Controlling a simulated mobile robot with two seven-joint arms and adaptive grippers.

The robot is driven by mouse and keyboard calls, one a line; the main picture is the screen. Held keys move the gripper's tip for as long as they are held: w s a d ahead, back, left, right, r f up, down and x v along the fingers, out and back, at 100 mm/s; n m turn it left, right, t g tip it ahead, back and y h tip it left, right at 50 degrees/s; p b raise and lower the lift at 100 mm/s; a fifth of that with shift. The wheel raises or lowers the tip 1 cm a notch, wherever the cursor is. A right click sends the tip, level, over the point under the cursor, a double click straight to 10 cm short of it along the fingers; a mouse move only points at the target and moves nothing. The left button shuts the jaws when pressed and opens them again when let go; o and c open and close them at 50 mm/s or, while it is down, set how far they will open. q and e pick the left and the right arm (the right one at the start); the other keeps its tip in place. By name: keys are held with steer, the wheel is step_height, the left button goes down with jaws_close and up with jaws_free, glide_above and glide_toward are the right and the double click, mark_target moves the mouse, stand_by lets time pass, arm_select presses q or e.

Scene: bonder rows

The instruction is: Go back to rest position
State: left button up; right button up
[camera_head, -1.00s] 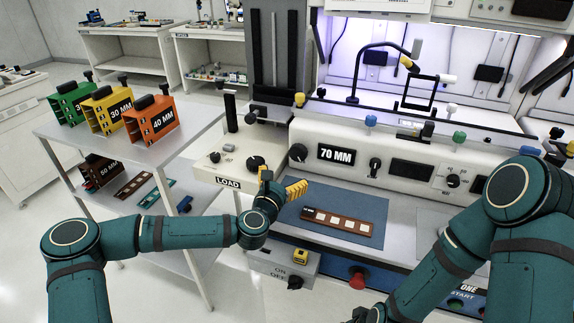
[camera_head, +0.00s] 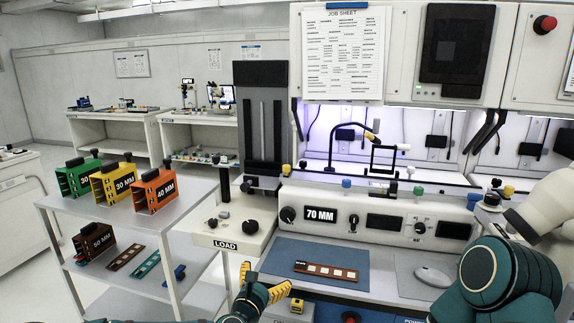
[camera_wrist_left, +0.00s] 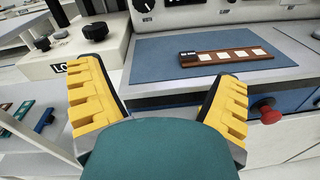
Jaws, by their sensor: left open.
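My left gripper (camera_head: 262,281) is low in the head view, in front of the bench's front edge, with its yellow fingers spread. In the left wrist view the same gripper (camera_wrist_left: 156,78) is open with nothing between its fingers. A brown strip with several pale squares (camera_head: 327,272) lies on the blue mat (camera_head: 272,251), beyond and to the right of the gripper and apart from it. My right arm (camera_head: 510,282) fills the lower right corner of the head view; its gripper is not in view.
The bonder panel reading 70 MM (camera_head: 319,214) stands behind the mat, with the LOAD unit (camera_head: 226,243) to its left. A two-level cart (camera_head: 112,228) at the left holds green, yellow and orange magazines above and a brown one below. A red button (camera_wrist_left: 266,113) is near the right finger.

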arm_select(q)
steer(key=s+d+f+m+g+h, duration=0.1)
steer(key=s+d+f+m+g, duration=0.3)
steer(key=s+f+m, duration=0.35)
steer(key=s+d+f+m+g+h, duration=0.1)
steer(key=s+d+f+m+g, duration=0.2)
steer(key=s+f+m+g, duration=0.45)
steer(key=s+a+f+m+g+y, duration=0.1)
steer(key=s+a+f+m+y, duration=0.1)
steer(key=s+a+f+m, duration=0.2)
steer(key=s+a+f+m+g+y, duration=0.2)
steer(key=s+a+f+m, duration=0.2)
steer(key=s+a+m, duration=0.3)
steer(key=shift+s+a+f+m, duration=0.2)
steer(key=shift+s+f+m, duration=0.1)
steer(key=shift+s+m, duration=0.8)
steer(key=shift+s, duration=0.1)
stand_by(1.6)
